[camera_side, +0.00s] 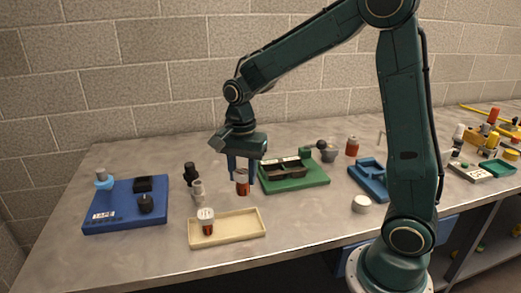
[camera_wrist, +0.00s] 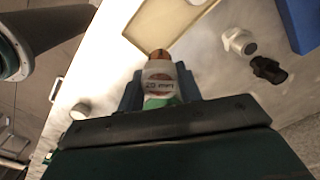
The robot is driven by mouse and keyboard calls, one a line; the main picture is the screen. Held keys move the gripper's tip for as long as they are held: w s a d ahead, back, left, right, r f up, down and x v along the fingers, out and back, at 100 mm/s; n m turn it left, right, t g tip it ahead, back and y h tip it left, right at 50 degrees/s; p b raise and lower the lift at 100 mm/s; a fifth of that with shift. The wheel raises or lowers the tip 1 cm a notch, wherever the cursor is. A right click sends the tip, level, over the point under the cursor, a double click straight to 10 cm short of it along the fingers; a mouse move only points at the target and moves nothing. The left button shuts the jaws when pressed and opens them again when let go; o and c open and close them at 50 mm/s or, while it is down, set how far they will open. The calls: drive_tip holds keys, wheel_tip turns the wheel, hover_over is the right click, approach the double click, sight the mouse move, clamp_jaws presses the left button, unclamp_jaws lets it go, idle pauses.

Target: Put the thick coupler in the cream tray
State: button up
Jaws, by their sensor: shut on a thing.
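My gripper (camera_side: 242,180) is shut on a copper-coloured coupler (camera_side: 242,188) and holds it upright behind the cream tray. In the wrist view, the held coupler (camera_wrist: 160,78) shows a copper end and a pale printed label between the blue fingers of my gripper (camera_wrist: 160,82). The cream tray (camera_side: 243,232) lies at the front of the bench; part of it shows at the top of the wrist view (camera_wrist: 145,32). Another copper-coloured fitting with a white top (camera_side: 206,221) stands in the tray's left end. I cannot tell the gap below the held coupler.
A grey fitting (camera_side: 198,190) and a black fitting (camera_side: 190,174) stand left of my gripper. A blue board (camera_side: 125,215) with fittings lies at the left. A green tray (camera_side: 300,181) lies just right of my gripper. A white cap (camera_side: 361,204) sits farther right. The cream tray's right part is empty.

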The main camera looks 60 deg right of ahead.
drive_tip(key=shift+s+a+f+n, duration=0.2)
drive_tip(key=shift+s+a+f, duration=0.1)
drive_tip(key=shift+a, duration=0.3)
drive_tip(key=shift+s+a+f+n, duration=0.2)
drive_tip(key=shift+a+f, duration=0.05)
drive_tip(key=shift+a, duration=0.35)
drive_tip(key=shift+f, duration=0.25)
drive_tip(key=shift+f, duration=3.15)
drive_tip(key=shift+f, duration=0.6)
drive_tip(key=o, duration=1.2)
drive_tip(key=shift+o, duration=0.2)
drive_tip(key=shift+r, duration=0.15)
